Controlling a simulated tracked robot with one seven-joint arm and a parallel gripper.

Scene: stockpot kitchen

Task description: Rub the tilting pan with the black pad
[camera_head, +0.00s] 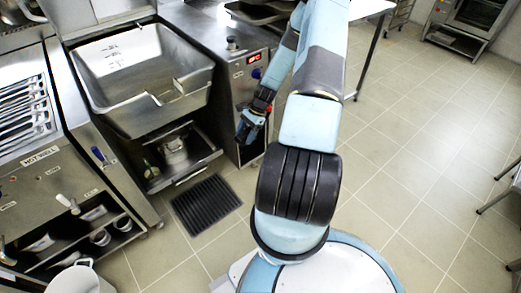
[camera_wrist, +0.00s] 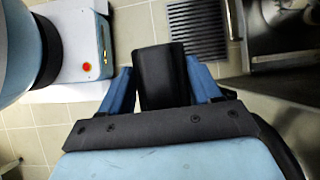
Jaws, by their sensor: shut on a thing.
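The tilting pan (camera_head: 122,54) is a wide, open steel basin at the upper left of the head view. Its inside looks bare, with a pouring lip at its front right. My gripper (camera_head: 246,128) is low, to the right of the pan and apart from it, by the front of the control panel. In the wrist view its blue fingers are shut on the black pad (camera_wrist: 162,77), one on each side. The pad is a dark block pointing away from the wrist. In the head view the pad is too small and dark to make out.
The control panel (camera_head: 250,75) with a red display stands right of the pan. A black floor grate (camera_head: 206,203) lies in front. A hot well (camera_head: 45,165) unit is at left. The floor at right is mostly clear.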

